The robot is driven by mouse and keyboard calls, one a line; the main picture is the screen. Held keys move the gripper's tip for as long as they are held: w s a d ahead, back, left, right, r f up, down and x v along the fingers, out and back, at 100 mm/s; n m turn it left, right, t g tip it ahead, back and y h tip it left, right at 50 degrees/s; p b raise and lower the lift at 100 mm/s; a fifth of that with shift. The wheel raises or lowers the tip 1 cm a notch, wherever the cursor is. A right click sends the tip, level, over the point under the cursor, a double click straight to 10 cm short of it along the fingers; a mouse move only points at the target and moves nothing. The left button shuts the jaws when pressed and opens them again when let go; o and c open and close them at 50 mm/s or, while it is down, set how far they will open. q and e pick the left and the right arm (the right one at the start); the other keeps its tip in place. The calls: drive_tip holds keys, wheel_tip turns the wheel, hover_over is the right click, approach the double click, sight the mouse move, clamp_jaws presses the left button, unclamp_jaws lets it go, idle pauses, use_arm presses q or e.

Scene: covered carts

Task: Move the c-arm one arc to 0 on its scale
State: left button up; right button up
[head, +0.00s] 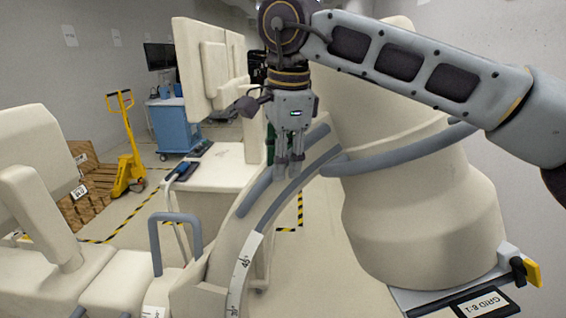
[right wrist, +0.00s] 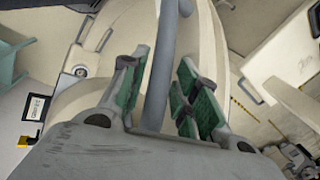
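The c-arm one arc (head: 222,250) is a cream curved beam that rises from the lower middle towards the large cream housing in the head view. A white scale strip (head: 243,268) with a 45 mark lies on its near face; the 0 mark cannot be made out. A grey rail (head: 268,222) follows the arc. My right gripper (head: 289,172) points down at the upper part of the arc. In the right wrist view its green-padded fingers (right wrist: 160,92) stand apart on either side of a grey bar (right wrist: 163,60), with a gap visible on the right. My left gripper is out of view.
A large cream housing (head: 420,215) with a grey curved handle (head: 400,155) fills the right. A grey loop handle (head: 175,222) stands at the lower left. A yellow pallet jack (head: 128,165), boxes (head: 90,190) and a blue cart (head: 175,125) stand behind.

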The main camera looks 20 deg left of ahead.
drive_tip(key=shift+f, duration=0.55)
drive_tip(key=shift+c, duration=0.4)
clamp_jaws()
